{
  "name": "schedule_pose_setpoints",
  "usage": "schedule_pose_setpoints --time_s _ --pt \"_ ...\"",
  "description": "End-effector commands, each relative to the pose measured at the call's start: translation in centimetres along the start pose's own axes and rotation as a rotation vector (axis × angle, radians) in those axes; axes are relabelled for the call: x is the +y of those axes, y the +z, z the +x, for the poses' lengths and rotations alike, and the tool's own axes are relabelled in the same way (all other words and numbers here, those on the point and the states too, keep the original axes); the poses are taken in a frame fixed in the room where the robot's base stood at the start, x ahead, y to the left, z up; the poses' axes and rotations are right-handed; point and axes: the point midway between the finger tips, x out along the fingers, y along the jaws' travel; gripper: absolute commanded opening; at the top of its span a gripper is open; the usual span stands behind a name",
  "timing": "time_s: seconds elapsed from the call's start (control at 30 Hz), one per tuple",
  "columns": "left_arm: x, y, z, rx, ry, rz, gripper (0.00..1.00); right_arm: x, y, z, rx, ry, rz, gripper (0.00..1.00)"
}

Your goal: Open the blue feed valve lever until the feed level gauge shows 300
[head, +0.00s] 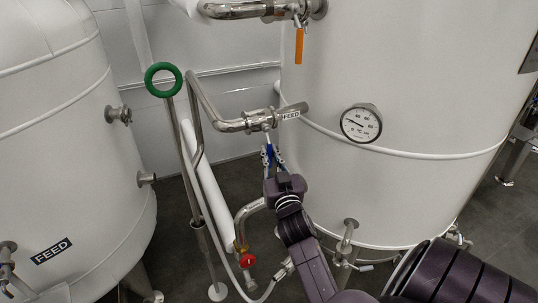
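The blue feed valve lever (269,153) hangs down below a steel valve on the pipe marked FEED (290,116), in the middle of the head view. My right gripper (272,158) reaches up from below, with its fingertips at the lever, one to each side of it. The fingers and lever overlap and are small, so I cannot tell whether they press on it. My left gripper is not in view. No feed level gauge showing a number near 300 can be made out.
A round dial marked °C (361,123) sits on the large white tank (420,75) at right. A tank labelled FEED (51,251) stands at left. A green ring handle (163,79), a red valve knob (248,260) and an orange lever (299,46) are nearby.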

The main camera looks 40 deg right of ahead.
Motion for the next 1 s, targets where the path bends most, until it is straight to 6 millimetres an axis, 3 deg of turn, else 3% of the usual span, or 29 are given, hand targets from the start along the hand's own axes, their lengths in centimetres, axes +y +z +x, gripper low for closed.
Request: schedule_pose_setpoints --time_s 0.17,0.47,1.0 --pt "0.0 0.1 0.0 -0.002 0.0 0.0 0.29 0.1 -0.2 0.1 0.004 0.002 -0.003 0.29" --pt "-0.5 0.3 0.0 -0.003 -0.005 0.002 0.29 0.0 -0.1 -0.1 0.001 0.001 0.0 0.29" --pt "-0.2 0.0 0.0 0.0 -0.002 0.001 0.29 0.1 0.0 -7.0 0.001 0.002 0.0 0.29"
